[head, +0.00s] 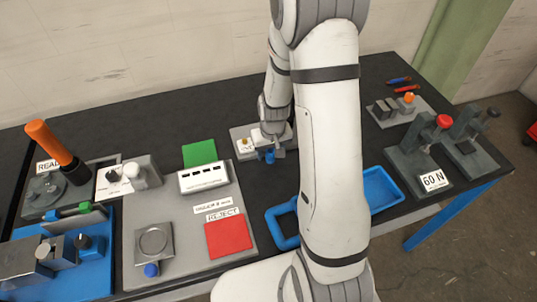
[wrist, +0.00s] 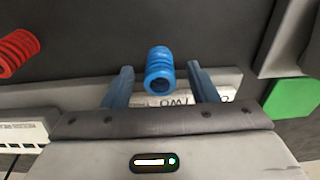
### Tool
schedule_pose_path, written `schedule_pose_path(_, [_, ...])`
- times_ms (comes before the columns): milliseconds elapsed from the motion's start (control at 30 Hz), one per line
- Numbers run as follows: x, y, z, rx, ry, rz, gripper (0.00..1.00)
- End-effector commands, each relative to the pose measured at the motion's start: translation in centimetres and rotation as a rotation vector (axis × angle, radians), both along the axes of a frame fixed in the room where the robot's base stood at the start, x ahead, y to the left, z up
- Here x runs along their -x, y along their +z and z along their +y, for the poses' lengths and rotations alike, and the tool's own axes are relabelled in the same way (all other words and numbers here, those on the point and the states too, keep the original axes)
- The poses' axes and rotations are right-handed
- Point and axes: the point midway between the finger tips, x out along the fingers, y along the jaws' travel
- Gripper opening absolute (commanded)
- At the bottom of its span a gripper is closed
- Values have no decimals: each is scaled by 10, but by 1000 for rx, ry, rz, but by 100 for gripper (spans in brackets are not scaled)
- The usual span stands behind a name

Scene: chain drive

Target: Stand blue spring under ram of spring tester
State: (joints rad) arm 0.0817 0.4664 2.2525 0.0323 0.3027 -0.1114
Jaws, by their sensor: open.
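A blue coil spring (wrist: 160,70) shows in the wrist view between the two blue-grey fingers of my gripper (wrist: 160,78). A gap shows on each side of it, so the fingers look apart from it. Its open end faces the wrist camera. In the head view my gripper (head: 272,148) is low over a small grey stand, with the blue spring (head: 270,157) just below it. A grey press-like device with a red knob and a "60 N" sign (head: 433,181) stands at the right; it may be the spring tester. Its ram is not clear.
A red spring (wrist: 15,52) lies left in the wrist view. A blue tray (head: 380,188) is partly hidden by my arm. A white slotted box (head: 204,177), a green pad (head: 200,153) and a red pad (head: 228,237) are at the left. A second grey device (head: 472,140) stands far right.

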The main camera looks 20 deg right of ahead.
Motion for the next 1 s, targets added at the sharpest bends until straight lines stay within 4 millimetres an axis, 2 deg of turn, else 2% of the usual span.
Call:
schedule_pose_path(200, [0, 0, 0, 0, 0, -1, 51])
schedule_pose_path(800, [0, 0, 0, 0, 0, -1, 2])
schedule_pose_path(1000, [0, 1, 0, 0, 0, -1, 1])
